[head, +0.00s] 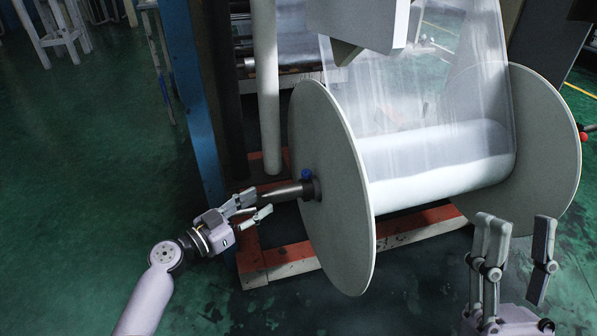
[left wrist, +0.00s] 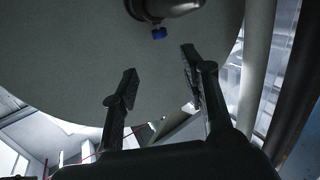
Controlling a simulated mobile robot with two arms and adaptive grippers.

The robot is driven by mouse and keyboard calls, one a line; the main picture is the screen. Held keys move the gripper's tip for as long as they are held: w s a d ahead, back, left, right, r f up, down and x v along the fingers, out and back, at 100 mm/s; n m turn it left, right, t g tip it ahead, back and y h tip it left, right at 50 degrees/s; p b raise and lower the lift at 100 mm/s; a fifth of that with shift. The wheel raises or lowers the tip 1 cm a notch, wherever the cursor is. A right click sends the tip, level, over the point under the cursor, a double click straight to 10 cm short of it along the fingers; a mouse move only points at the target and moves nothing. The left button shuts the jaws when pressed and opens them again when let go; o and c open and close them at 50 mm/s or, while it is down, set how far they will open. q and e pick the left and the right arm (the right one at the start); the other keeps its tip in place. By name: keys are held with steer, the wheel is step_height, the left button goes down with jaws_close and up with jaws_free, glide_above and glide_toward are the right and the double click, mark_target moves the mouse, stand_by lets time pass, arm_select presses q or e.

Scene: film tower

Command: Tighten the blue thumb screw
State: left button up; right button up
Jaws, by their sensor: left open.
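The blue thumb screw (head: 307,174) sits on top of the dark collar (head: 313,188) at the left end of the film roll's shaft. The pointed metal shaft end (head: 283,192) sticks out to the left of the white disc (head: 334,190). My left gripper (head: 260,206) is open and empty, left of the screw and near the shaft's tip. In the left wrist view the blue screw (left wrist: 159,33) shows beyond the fingertips of the open gripper (left wrist: 158,62), apart from them. My right gripper (head: 517,222) is open and empty at the lower right, in front of the roll.
The wrapped film roll (head: 436,160) lies between two large white discs. A red base frame (head: 290,254) runs beneath it. A blue post (head: 192,100) and a white pole (head: 266,90) stand behind my left gripper.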

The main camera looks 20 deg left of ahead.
mark_target(303, 175)
arm_select(q)
steer(key=x, duration=1.5)
steer(key=shift+w+d+r, duration=0.1)
steer(key=shift+w+d, duration=0.15)
steer(key=shift+w, duration=0.1)
steer(key=shift+c, duration=0.5)
jaws_close()
